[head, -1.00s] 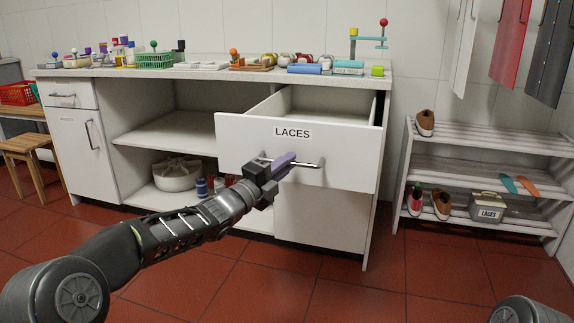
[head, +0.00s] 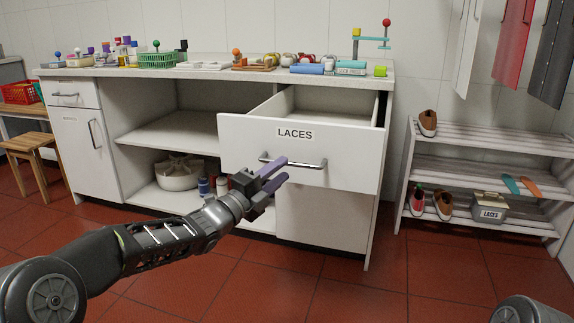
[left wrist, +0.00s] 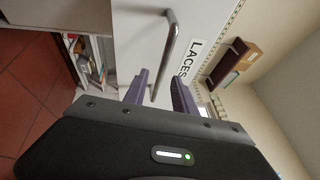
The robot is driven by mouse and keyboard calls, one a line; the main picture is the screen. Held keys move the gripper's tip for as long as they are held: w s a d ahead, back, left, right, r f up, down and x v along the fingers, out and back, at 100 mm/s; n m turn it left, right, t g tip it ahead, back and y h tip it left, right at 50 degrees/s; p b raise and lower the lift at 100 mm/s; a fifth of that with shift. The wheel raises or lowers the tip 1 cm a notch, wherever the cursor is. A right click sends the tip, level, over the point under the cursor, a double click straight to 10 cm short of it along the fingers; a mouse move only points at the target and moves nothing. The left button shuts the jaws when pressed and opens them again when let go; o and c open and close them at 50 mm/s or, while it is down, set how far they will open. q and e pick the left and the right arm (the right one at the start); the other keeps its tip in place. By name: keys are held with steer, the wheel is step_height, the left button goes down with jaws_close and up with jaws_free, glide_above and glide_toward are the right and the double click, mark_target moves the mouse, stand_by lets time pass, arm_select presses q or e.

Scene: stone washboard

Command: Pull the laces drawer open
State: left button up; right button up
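The laces drawer (head: 345,148) stands pulled out from the right part of the white counter, its inside showing behind the front panel. Its label reads LACES, and a metal bar handle (head: 312,164) runs across the front below it. My left gripper (head: 286,168) is open, its two purple fingers spread and empty, just in front of the handle's left part. In the left wrist view the handle (left wrist: 168,45) runs between the lines of the two open fingers (left wrist: 161,75), and no grip on it shows. My right gripper is out of view.
The countertop (head: 215,73) carries several small items and a green basket (head: 158,60). A shoe rack (head: 480,140) stands at the right, apart from the drawer. A wooden stool (head: 30,145) is at the far left. Red floor tiles in front are clear.

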arm_select(q)
steer(key=v, duration=0.3)
steer(key=shift+s+a+f, duration=0.1)
steer(key=shift+s+a, duration=0.1)
steer(key=shift+s, duration=0.15)
